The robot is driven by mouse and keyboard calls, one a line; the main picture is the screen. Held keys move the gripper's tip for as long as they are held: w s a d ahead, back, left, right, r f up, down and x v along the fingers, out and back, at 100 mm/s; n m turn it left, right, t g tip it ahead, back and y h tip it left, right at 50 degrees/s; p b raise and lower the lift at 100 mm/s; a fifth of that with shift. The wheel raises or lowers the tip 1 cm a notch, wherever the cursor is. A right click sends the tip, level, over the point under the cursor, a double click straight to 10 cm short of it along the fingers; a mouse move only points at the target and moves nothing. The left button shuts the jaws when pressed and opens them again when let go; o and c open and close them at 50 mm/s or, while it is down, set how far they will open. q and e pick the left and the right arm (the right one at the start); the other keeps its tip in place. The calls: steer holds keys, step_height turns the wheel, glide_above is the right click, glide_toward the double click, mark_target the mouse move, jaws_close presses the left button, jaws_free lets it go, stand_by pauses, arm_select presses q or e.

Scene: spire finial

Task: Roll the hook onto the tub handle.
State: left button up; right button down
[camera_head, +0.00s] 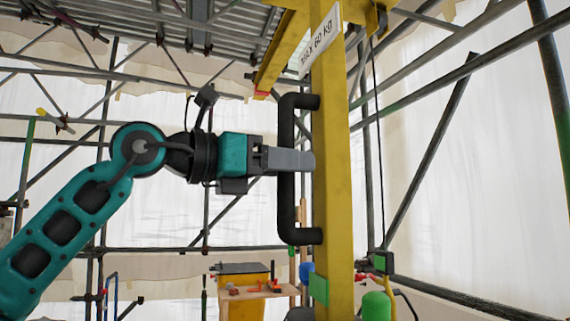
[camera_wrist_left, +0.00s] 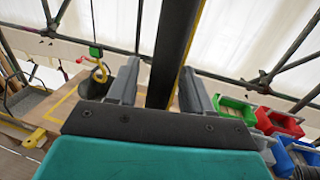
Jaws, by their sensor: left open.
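My left gripper (camera_head: 304,160) is open at the black upright handle (camera_head: 287,205) on the yellow post (camera_head: 333,190). In the left wrist view its fingers (camera_wrist_left: 162,75) stand on either side of the dark handle bar (camera_wrist_left: 178,40), with a gap on both sides. A yellow hook (camera_wrist_left: 100,73) hangs under a small green block (camera_wrist_left: 95,51) at the left of that view. A dark tub (camera_wrist_left: 93,90) is just below the hook; I cannot tell whether they touch. In the head view a green and black block (camera_head: 380,262) hangs on a cable behind the post. My right gripper is not in view.
Scaffold tubes and pale sheeting surround the place. A wooden bench (camera_head: 258,292) with tools stands behind.

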arm_select(q)
steer(key=shift+a, duration=0.1)
steer(key=b+v, duration=0.1)
steer(key=v, duration=1.1)
steer(key=shift+s+a, duration=0.25)
steer(key=shift+a, duration=0.05)
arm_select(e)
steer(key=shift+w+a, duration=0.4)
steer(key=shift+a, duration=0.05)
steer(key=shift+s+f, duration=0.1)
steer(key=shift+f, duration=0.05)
